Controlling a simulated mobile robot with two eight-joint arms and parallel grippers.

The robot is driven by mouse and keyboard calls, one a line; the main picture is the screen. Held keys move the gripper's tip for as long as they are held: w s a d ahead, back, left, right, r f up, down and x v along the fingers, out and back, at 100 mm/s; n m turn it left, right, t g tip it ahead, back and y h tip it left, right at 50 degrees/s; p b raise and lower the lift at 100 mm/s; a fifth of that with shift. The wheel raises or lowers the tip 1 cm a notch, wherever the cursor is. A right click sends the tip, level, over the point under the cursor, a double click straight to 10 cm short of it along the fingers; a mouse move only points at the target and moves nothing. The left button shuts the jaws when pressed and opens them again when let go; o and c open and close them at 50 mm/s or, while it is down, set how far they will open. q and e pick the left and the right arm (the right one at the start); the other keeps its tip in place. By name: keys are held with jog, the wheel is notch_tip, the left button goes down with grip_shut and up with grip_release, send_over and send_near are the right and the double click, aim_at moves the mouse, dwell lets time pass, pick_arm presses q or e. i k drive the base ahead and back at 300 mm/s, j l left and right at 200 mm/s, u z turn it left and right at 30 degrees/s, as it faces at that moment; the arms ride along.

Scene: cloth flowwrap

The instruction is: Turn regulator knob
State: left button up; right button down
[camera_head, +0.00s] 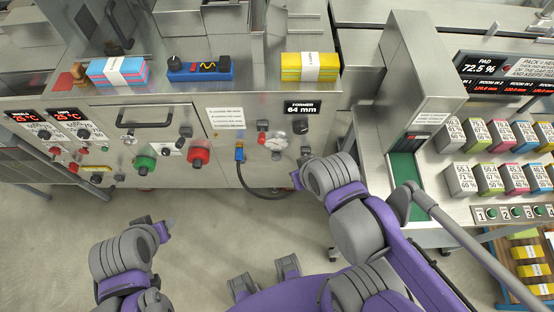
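A round pressure gauge (277,142) sits on the steel machine front (225,175). A small red knob (262,138) is just left of it, and a dark knob (301,127) is at its upper right, under the "64 mm" display. I cannot tell for certain which one is the regulator knob. My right gripper (298,178) is at the machine front, below and right of the gauge; its fingers are mostly hidden by my wrist. My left gripper (166,228) is over the floor, away from the machine, with its fingers small and unclear.
A dark hose (252,188) loops from a blue fitting (240,153) towards my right gripper. A green button (145,162) and red button (198,157) protrude further left. Cloth packs (118,72) lie on the machine top. A table with several coloured packs (493,177) stands right.

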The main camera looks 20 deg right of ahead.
aim_at(276, 157)
jog(key=k+z, duration=0.15)
jog(key=z, duration=0.25)
jog(key=k+z, duration=0.15)
jog(key=z, duration=0.3)
jog(key=k+z, duration=0.15)
jog(key=z, duration=0.25)
